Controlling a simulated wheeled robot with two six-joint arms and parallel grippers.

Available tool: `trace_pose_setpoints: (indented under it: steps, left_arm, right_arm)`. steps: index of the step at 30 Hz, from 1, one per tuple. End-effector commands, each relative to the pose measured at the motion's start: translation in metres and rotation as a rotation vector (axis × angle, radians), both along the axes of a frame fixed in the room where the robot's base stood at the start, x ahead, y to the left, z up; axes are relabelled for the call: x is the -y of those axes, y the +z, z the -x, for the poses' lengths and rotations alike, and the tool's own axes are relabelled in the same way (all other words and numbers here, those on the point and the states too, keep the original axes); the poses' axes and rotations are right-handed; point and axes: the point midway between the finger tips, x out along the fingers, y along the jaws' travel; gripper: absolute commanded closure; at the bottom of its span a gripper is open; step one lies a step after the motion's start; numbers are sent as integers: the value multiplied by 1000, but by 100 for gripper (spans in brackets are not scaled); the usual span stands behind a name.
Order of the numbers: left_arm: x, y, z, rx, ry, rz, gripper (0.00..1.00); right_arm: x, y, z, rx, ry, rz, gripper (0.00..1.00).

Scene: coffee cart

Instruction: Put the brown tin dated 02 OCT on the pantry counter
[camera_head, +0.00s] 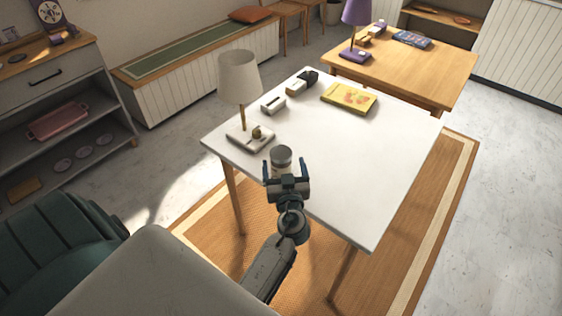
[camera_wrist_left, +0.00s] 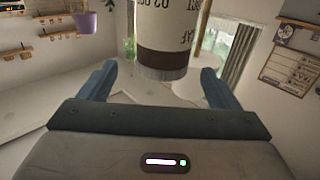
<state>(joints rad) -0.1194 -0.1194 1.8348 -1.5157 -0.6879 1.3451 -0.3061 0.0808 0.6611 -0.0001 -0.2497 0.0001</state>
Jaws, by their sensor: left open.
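A tin (camera_head: 281,156) with a grey lid stands at the near left edge of the white table (camera_head: 385,180). In the left wrist view the tin (camera_wrist_left: 168,28) shows upside down, with a cream label, a dark brown band and a grey end. Its printed date is cut off by the frame and I cannot read it surely. My left gripper (camera_head: 286,163) is open at the tin, which shows between its two blue fingers in both views, with gaps at the sides in the left wrist view. My right gripper is not in view. I cannot tell which surface is the pantry counter.
A lamp (camera_head: 239,78) stands close left of the tin. White blocks (camera_head: 273,104) and a yellow book (camera_head: 349,98) lie farther back. The table's right half is clear. Behind is a wooden table (camera_head: 440,65) with a purple lamp; a grey shelf unit (camera_head: 60,110) stands left.

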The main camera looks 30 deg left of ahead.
Motion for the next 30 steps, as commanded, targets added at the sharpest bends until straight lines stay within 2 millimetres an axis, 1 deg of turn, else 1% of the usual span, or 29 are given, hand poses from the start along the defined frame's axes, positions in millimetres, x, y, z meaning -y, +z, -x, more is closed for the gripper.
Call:
trace_pose_setpoints:
  steps: [1,7,14,18,26,27,29,30]
  left_arm:
    - [-5,4,-6,0,0,-3,16]
    - [-14,4,-15,0,0,-1,16]
    - [-34,11,-35,-1,0,-3,16]
    - [-44,8,-47,-1,0,-2,16]
    - [-47,5,-50,0,0,1,16]
    - [-47,5,-50,0,0,1,18]
    - [-47,5,-50,0,0,1,29]
    - [-47,5,-50,0,0,1,37]
  right_arm:
    - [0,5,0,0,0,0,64]
    - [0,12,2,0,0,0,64]
    - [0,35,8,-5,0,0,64]
    - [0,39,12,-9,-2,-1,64]
    - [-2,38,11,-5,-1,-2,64]
    - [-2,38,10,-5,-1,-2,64]
    - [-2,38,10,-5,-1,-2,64]
    - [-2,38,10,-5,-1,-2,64]
